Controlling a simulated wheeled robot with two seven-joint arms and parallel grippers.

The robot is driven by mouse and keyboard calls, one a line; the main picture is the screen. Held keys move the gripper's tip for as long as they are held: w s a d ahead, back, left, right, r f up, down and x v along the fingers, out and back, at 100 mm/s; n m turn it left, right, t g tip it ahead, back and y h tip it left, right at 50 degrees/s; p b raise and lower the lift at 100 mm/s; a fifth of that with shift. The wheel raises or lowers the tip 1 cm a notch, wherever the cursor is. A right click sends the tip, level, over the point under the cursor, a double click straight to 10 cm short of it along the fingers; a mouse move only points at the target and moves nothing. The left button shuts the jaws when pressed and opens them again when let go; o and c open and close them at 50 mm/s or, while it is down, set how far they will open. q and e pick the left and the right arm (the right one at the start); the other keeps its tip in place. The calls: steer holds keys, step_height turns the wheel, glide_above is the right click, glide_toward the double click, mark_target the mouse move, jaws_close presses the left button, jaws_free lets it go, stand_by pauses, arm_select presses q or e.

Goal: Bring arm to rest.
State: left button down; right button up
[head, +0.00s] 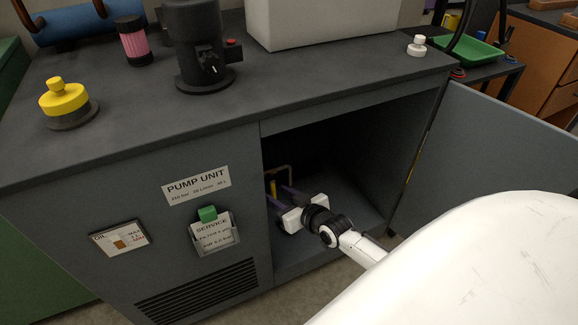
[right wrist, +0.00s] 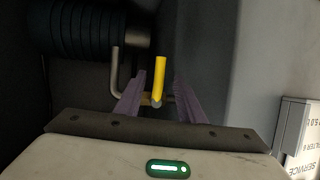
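My right arm reaches into the open bay of the grey pump unit cabinet (head: 330,108). My right gripper (head: 279,194) is inside the bay, and it also shows in the right wrist view (right wrist: 160,96). Its two purple fingers are apart, with gaps on both sides of a yellow lever (right wrist: 160,77). The lever stands between or just beyond the fingertips; I cannot tell which. The lever also shows small in the head view (head: 273,188). No grip on it is visible. My left gripper is not in view.
A bent metal pipe (right wrist: 117,75) and a dark ribbed cylinder (right wrist: 80,28) are close to the left finger in the wrist view. The cabinet door (head: 480,160) stands open at the right. A yellow-capped knob (head: 64,98) and a black device (head: 198,45) stand on top.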

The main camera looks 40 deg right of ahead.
steer(key=p+v, duration=0.2)
steer(key=v, duration=0.5)
steer(key=shift+s, duration=0.15)
